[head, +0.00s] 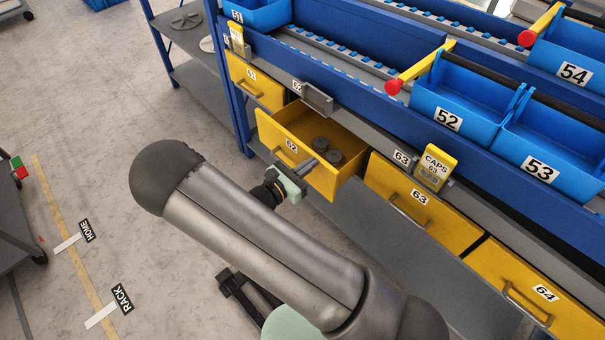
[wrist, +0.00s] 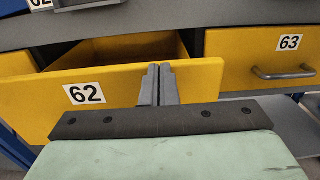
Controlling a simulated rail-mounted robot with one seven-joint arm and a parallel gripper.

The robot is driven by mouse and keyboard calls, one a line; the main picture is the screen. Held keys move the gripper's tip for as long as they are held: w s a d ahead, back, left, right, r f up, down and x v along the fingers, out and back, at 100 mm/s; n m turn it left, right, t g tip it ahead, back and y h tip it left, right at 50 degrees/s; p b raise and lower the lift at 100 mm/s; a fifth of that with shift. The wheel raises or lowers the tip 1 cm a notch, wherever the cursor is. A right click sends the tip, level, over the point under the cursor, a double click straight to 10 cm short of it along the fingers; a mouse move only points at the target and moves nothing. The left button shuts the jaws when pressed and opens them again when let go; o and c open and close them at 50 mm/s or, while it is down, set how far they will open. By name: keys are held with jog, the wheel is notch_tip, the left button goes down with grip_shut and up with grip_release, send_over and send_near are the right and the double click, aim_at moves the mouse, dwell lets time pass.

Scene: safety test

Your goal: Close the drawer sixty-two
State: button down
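The yellow drawer sixty-two (head: 347,187) is pulled out from the rack in the head view, with its interior showing. Its front panel, with the label 62, also fills the middle of the wrist view (wrist: 40,105). My gripper (head: 309,165) is at the right part of that front. In the wrist view, my gripper's two grey fingers (wrist: 159,72) are together, with nothing seen between them, and their tips reach the panel's upper edge. I cannot tell whether they touch it. The drawer's handle is partly seen in the head view and hidden in the wrist view.
Dark round parts (head: 321,145) lie inside the drawer. Drawers 61 (head: 262,90), 63 (head: 385,184) and 64 (head: 500,262) look shut. A yellow CAPS 63 box (head: 435,168) stands on the ledge above. Blue bins 52 (head: 425,100) and 53 (head: 520,150) are higher up. Open floor lies left.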

jog(key=x, duration=1.3)
jog(key=shift+w+d+r, duration=0.15)
jog(key=shift+d, duration=0.05)
jog(key=shift+a, duration=0.1)
jog(key=v, duration=1.4)
jog(key=shift+a, duration=0.15)
